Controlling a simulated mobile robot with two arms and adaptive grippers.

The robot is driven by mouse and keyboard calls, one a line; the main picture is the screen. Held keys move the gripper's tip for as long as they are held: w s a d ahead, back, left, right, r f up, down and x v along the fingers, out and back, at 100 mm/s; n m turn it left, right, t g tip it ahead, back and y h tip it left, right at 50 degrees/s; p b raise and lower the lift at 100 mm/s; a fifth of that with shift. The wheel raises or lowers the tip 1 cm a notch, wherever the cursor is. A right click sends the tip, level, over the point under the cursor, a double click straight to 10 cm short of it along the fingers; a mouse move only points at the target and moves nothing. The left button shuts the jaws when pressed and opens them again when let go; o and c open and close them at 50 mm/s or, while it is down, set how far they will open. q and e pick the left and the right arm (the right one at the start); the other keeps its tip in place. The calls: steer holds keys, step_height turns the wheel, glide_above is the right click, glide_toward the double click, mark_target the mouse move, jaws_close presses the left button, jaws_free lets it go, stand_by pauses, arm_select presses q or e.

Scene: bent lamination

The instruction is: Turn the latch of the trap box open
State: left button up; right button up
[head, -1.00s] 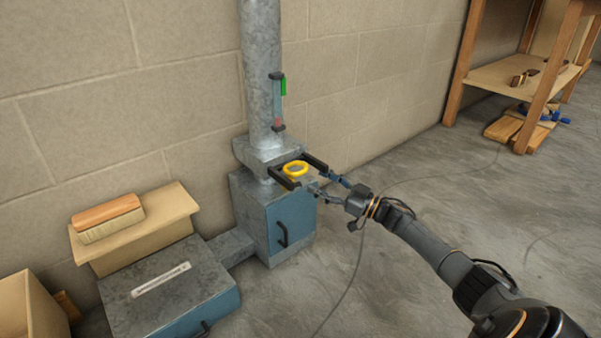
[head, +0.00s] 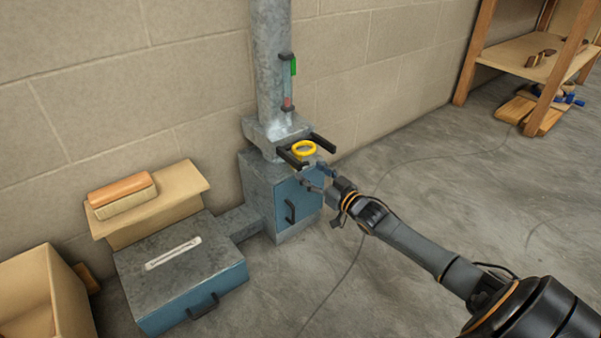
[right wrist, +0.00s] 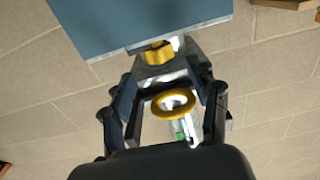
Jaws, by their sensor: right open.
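The trap box is a grey metal box with a blue door (head: 297,205) at the foot of the pipe, with a dark handle on the door. Its blue face (right wrist: 140,22) fills the top of the right wrist view. A yellow knob (right wrist: 158,53), apparently the latch, sits at that face's edge; I cannot make it out in the head view. My right gripper (head: 314,178) is open in front of the box's upper front. In the right wrist view its fingers (right wrist: 168,82) are spread and empty, the knob just beyond their tips. My left gripper is not in view.
A yellow ring (head: 303,149) sits between two dark bars above the box; it also shows in the right wrist view (right wrist: 173,103). A low blue-sided box (head: 195,297), a brush (head: 122,194) and an open carton (head: 40,295) stand left.

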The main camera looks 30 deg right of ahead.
mark_target(300, 163)
steer(key=w+b, duration=0.1)
steer(key=w, duration=0.1)
steer(key=w+b, duration=0.1)
steer(key=w, duration=0.1)
steer(key=shift+a+f, duration=0.15)
steer(key=shift+w+a+b, duration=0.1)
steer(key=shift+w+b, duration=0.3)
steer(key=shift+w, duration=0.35)
steer(key=c, duration=1.2)
steer(key=shift+o, duration=0.2)
steer(key=shift+r+n+y, duration=0.3)
steer(key=shift+y, duration=0.2)
steer(key=shift+n+y+p, duration=0.35)
steer(key=shift+n+y, duration=0.05)
steer(key=shift+y, duration=0.2)
steer(key=shift+f+g+y, duration=0.15)
steer(key=shift+g+y, duration=0.15)
